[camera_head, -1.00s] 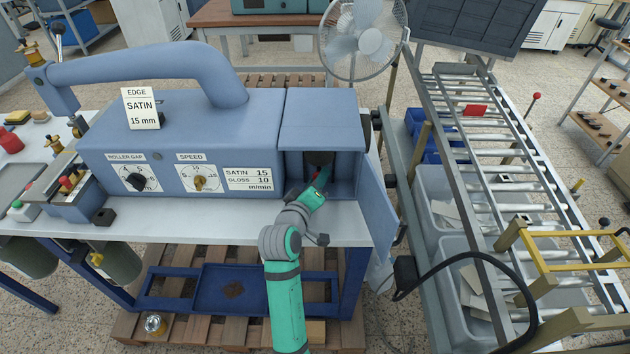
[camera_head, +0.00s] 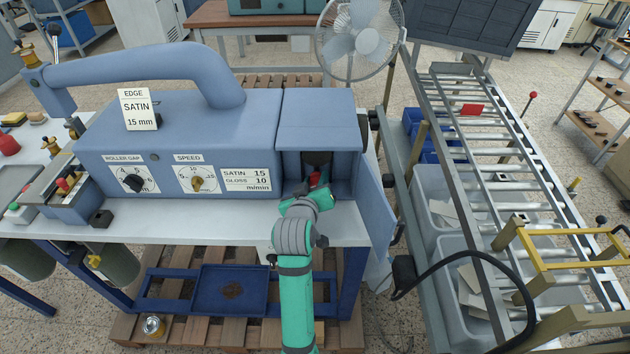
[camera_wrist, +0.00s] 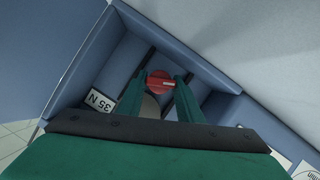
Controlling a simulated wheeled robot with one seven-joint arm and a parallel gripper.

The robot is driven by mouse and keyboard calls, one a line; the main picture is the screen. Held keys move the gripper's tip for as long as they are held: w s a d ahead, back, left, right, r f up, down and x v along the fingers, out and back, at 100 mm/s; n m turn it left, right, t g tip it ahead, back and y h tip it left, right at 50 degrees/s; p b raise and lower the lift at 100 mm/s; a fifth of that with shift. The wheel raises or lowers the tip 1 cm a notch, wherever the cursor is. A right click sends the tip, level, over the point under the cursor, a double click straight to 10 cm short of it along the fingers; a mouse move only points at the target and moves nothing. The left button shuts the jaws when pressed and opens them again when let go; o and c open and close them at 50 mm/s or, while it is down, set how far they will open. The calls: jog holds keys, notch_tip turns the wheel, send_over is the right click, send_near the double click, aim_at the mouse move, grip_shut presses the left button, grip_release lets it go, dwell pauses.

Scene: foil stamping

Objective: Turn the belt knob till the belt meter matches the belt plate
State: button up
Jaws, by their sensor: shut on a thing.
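The red belt knob (camera_wrist: 160,80) sits inside the open compartment at the right end of the blue machine. My gripper (camera_wrist: 158,90) is shut on the knob, with one green finger on each side of it; a pale line shows on the knob's face. In the head view the red knob (camera_head: 315,179) shows just above my gripper (camera_head: 312,188). A white plate reading 35 N (camera_wrist: 100,100) is on the compartment wall in the wrist view. A pale round shape (camera_wrist: 150,108), partly hidden by my gripper, lies below the knob; I cannot read a meter there.
The blue machine (camera_head: 235,120) carries a SATIN 15 mm card (camera_head: 137,108), a roller gap dial (camera_head: 133,181) and a speed dial (camera_head: 196,182). The compartment's open door (camera_head: 377,215) stands right of my arm. A roller conveyor (camera_head: 480,150) stands further right.

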jog(key=shift+f, duration=0.1)
jog(key=o, duration=0.8)
jog(key=shift+w, duration=0.1)
jog(key=v, duration=1.1)
jog(key=shift+a, duration=0.1)
jog(key=shift+w, duration=0.1)
